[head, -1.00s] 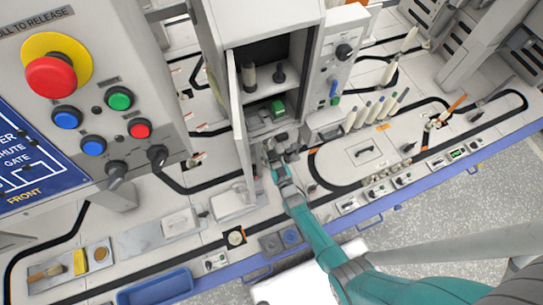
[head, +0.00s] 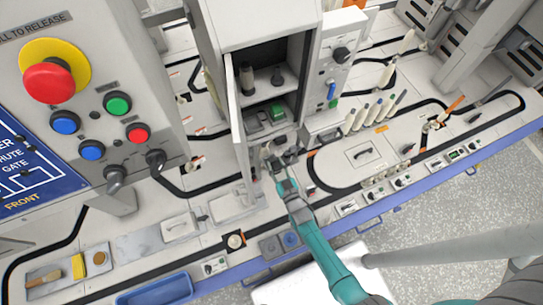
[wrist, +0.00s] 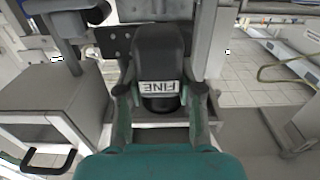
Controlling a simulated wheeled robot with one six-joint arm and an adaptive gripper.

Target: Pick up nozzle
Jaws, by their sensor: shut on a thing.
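The nozzle (wrist: 157,52) is a dark grey piece with a white label reading "FINE", in the middle of the wrist view. My gripper (wrist: 161,97) is shut on it, with one finger on each side of its lower part. In the head view my gripper (head: 284,160) is just in front of the open cabinet (head: 264,38), below its shelves. The nozzle is too small there to make out clearly.
The open cabinet door (head: 238,120) is close on the left. A panel with a knob (head: 340,53) is on the right. A blue tray (head: 155,289) lies at the front.

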